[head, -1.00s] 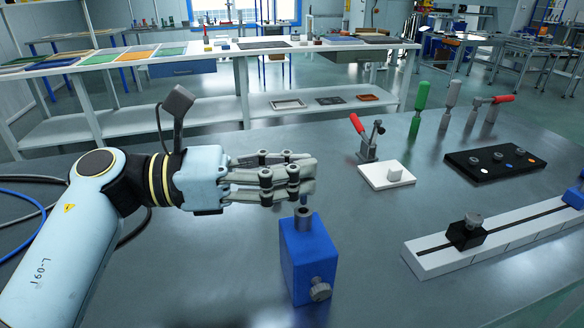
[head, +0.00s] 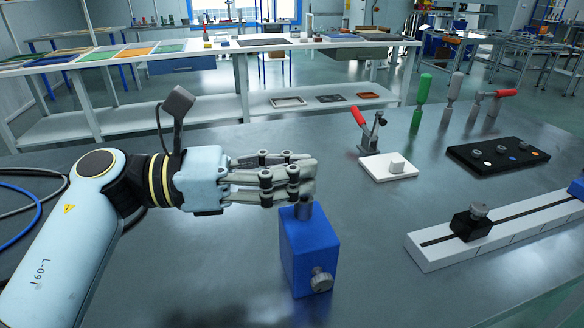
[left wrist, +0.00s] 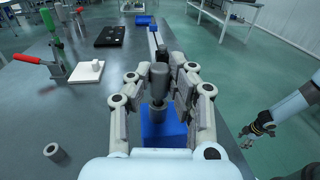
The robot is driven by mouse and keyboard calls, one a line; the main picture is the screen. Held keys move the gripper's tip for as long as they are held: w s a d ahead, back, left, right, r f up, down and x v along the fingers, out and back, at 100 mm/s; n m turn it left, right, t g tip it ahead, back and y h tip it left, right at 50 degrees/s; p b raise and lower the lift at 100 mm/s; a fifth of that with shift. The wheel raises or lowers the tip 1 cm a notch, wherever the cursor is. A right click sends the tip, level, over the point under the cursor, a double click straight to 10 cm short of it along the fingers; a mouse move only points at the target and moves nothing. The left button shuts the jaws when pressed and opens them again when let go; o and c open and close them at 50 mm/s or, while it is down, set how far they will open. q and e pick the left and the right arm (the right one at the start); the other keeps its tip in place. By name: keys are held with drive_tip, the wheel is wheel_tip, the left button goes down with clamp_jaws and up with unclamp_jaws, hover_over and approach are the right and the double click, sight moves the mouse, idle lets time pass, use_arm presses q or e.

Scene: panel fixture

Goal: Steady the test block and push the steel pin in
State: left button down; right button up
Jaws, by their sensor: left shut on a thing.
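The blue test block (head: 308,255) stands upright on the bench, with a grey knob (head: 322,280) low on its side. My left gripper (head: 300,180) is right above it, shut on the steel pin (left wrist: 159,78). In the left wrist view, the pin is upright between the fingers over the block (left wrist: 165,132). A grey cylindrical piece (head: 305,210) shows between the fingers and the block's top; how deep the pin sits is hidden. My right gripper (left wrist: 261,127) is small at the right of the left wrist view, away from the block; its jaws are unclear.
A white plate with a red-handled clamp (head: 388,167), a black board (head: 497,156) and a white slotted rail (head: 450,249) are to the right. Green and grey handles stand behind. A small grey ring piece (left wrist: 55,152) lies on the bench. Bench before the block is clear.

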use_arm(q)
drive_tip(key=shift+f+b, duration=0.3)
drive_tip(key=shift+f, duration=0.05)
drive_tip(key=c, duration=1.1)
unclamp_jaws()
drive_tip(key=shift+r, duration=0.1)
drive_tip(key=shift+c, duration=0.2)
